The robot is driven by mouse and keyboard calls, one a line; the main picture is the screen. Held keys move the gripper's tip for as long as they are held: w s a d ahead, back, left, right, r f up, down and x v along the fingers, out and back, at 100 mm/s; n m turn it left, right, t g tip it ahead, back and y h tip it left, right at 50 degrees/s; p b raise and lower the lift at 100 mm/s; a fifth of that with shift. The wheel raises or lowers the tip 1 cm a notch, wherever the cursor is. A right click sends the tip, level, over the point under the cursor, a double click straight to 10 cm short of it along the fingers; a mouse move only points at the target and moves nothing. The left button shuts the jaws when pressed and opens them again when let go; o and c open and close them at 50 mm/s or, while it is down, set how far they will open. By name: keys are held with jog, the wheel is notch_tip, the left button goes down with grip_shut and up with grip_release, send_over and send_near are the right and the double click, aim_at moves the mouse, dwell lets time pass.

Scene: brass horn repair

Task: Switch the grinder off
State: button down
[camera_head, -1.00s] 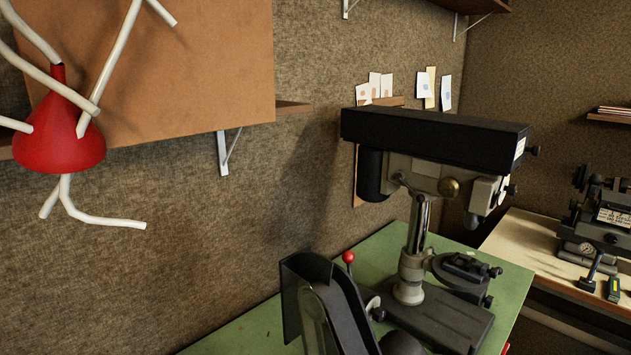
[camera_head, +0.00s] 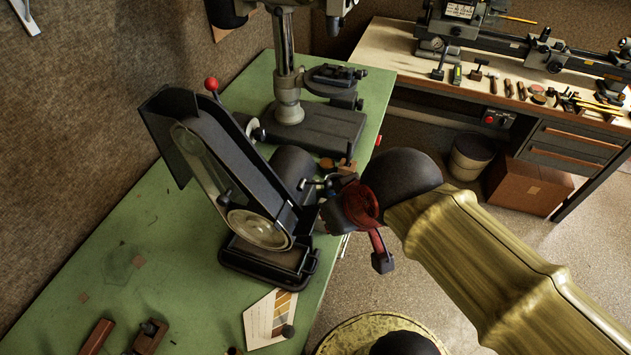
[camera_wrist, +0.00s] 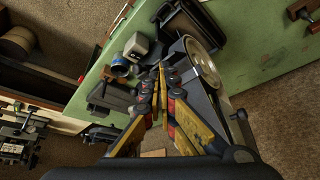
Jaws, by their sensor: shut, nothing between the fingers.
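The grinder (camera_head: 222,165) is a dark belt machine with a pale wheel, standing on the green bench in the head view. Its wheel also shows in the wrist view (camera_wrist: 203,63). My gripper (camera_head: 326,198) is shut and empty at the right side of the grinder, close to its motor. In the wrist view my gripper's yellow fingers (camera_wrist: 160,78) come together beside the grinder body. Whether they touch it, I cannot tell. I cannot make out the power switch clearly; my gripper and the motor may hide it. A red ball knob (camera_head: 211,84) stands up behind the grinder.
A drill press (camera_head: 288,100) stands behind the grinder on the green bench (camera_head: 150,240). A colour card (camera_head: 262,318) lies at the bench's front edge. A second bench with a lathe (camera_head: 470,30), a bin (camera_head: 470,156) and a cardboard box (camera_head: 530,186) are to the right.

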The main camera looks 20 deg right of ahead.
jog(key=w+r+m+g+p, duration=0.1)
jog(key=w+r+p, duration=0.2)
jog(key=r+p, duration=0.3)
jog(key=w+d+f+m+g, duration=0.3)
jog(key=w+f+m, duration=0.1)
jog(key=w+f, duration=0.4)
jog(key=w+d+f+m+g+h, duration=0.1)
jog(key=w+d+f+m+g, duration=0.2)
jog(key=w+f, duration=0.4)
jog(key=w+m, duration=0.1)
jog(key=w, duration=0.2)
jog(key=shift+d+f+h, duration=0.3)
jog(key=shift+f, duration=0.1)
jog(key=f, duration=0.4)
jog(key=s+d+f, duration=0.1)
jog(key=f, duration=0.4)
jog(key=s+d+f+b, duration=0.1)
jog(key=f, duration=0.3)
jog(key=shift+f, duration=0.4)
